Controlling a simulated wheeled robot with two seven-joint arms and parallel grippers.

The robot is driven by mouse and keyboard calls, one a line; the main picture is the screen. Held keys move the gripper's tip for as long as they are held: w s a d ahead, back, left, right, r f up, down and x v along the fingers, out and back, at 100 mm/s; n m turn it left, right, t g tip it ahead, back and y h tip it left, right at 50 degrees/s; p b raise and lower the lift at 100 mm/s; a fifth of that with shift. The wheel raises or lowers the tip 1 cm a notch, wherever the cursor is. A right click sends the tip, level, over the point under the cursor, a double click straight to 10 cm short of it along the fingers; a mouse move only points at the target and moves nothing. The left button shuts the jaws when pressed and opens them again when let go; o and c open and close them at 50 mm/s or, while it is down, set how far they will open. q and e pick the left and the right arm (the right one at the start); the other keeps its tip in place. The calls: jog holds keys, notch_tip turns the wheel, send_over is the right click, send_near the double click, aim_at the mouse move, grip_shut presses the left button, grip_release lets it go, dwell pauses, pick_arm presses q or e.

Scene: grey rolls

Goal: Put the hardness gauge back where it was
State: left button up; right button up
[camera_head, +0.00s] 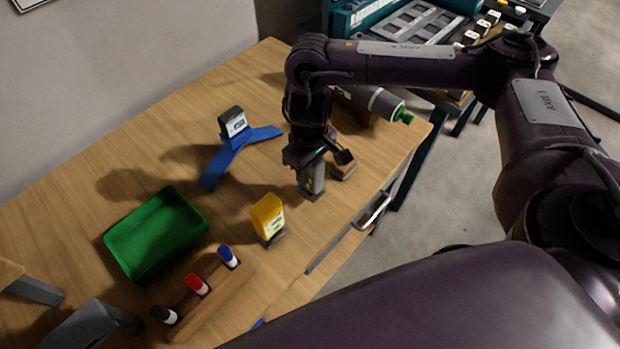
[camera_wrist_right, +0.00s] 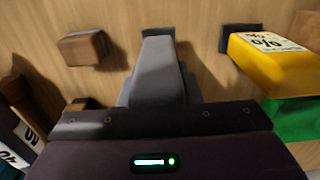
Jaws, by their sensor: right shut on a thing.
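My right gripper (camera_head: 311,172) reaches down over the table near its front edge. It is shut on a grey, slim, upright thing (camera_head: 314,183), which I take to be the hardness gauge.
A yellow device (camera_head: 268,216) stands left of the gripper. A black labelled device (camera_head: 233,122) on a blue stand (camera_head: 222,164), a green tray (camera_head: 117,242) and a marker rack (camera_head: 216,295) are further left.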

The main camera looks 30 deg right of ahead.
aim_at(310, 178)
jog(key=shift+f+b, duration=0.4)
jog(key=shift+f, duration=1.2)
jog(key=shift+f, duration=0.1)
jog(key=o, duration=0.9)
notch_tip(310, 178, up, 12)
jog(key=p, duration=0.3)
jog(key=shift+p, duration=0.3)
jog(key=shift+s, duration=0.1)
